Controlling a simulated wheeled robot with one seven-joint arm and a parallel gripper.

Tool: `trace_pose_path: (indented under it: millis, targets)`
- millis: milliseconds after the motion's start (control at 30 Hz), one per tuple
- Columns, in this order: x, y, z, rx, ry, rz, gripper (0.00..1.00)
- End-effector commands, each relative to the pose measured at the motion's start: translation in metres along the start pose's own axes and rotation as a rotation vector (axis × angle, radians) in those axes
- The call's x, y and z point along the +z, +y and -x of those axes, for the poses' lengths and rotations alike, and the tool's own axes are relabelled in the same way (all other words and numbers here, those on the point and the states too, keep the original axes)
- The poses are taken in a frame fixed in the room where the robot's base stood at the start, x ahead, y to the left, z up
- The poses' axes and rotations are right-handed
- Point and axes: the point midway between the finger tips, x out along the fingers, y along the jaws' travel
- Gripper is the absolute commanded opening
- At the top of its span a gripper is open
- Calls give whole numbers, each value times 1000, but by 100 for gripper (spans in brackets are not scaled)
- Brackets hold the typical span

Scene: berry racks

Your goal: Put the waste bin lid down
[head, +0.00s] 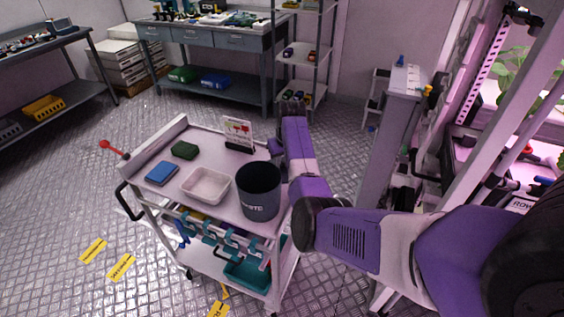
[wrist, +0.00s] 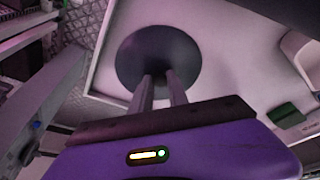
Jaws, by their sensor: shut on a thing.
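The dark grey waste bin (head: 258,192) stands upright and open-topped at the front right of the white cart's top (head: 212,158) in the head view. In the wrist view, my gripper (wrist: 160,80) is shut on a dark round disc, the waste bin lid (wrist: 158,50). The lid is over the pale cart surface near an edge. I cannot tell whether it touches the surface. In the head view my arm hides the lid and my fingertips, behind and right of the bin.
On the cart are a white tray (head: 206,184), a blue box (head: 162,173), a green block (head: 184,150) and a small sign (head: 238,133). The green block also shows in the wrist view (wrist: 287,115). A plant rack (head: 500,130) stands close on the right.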

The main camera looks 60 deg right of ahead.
Motion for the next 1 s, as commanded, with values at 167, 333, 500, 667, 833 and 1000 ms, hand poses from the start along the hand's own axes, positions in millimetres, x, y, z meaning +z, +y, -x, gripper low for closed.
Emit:
trace_pose_path:
  millis: [167, 333, 500, 667, 833, 1000]
  targets:
    - [0, 0, -1, 0, -1, 0, 42]
    - [0, 0, -1, 0, -1, 0, 42]
    - [-1, 0, 2, 0, 0, 0, 42]
    - [-2, 0, 19, 1, 2, 0, 42]
    - [-2, 1, 53, 2, 3, -1, 42]
    - [-2, 0, 87, 1, 3, -1, 42]
